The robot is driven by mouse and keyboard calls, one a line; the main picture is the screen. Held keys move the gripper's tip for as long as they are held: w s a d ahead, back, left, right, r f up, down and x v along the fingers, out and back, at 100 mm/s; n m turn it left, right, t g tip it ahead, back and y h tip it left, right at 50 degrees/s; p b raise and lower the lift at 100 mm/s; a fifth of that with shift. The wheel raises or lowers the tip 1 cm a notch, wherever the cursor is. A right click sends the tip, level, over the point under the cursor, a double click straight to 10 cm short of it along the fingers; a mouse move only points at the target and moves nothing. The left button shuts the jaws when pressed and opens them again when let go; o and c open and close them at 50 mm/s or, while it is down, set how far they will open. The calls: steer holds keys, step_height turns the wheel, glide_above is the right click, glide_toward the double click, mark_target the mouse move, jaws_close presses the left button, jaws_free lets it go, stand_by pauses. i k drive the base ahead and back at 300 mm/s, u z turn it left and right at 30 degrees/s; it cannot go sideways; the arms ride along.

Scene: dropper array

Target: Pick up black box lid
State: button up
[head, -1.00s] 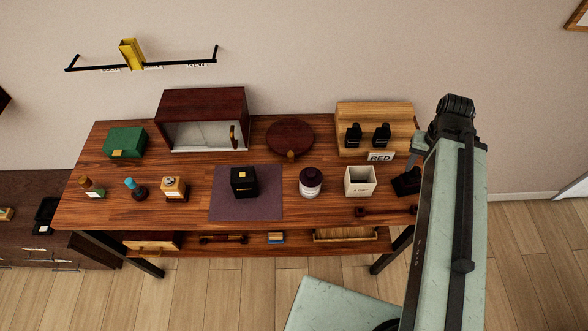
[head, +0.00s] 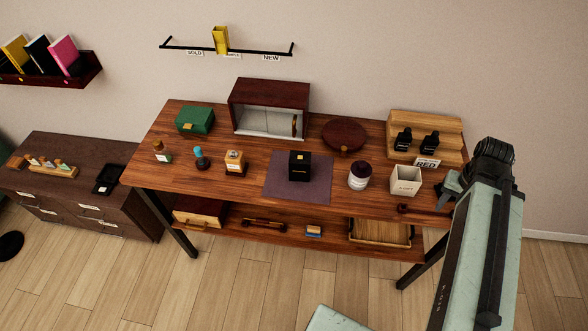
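A black box (head: 300,166) stands upright on a purple mat (head: 283,190) in the middle of the wooden table. Its top looks closed, with a small gold mark on it; I cannot make out a seam between lid and box. A flat black open-looking case (head: 108,179) lies on the dark cabinet at the left; I cannot tell if it is a lid. My arm stands at the right, over the table's right end, well away from the black box.
On the table (head: 230,195) stand a green box (head: 195,119), a dark red open cabinet (head: 270,94), a round dark red lid (head: 344,134), a white jar (head: 359,179), a white cup (head: 405,182) and small bottles. A wooden stepped stand (head: 430,121) is at the back right.

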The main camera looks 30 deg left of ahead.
mark_target(300, 160)
steer(key=u, duration=2.3)
steer(key=k, duration=1.25)
steer(key=z, duration=0.6)
steer(key=i, duration=1.5)
steer(key=u, duration=0.25)
steer(key=k, duration=0.1)
steer(key=z, duration=0.3)
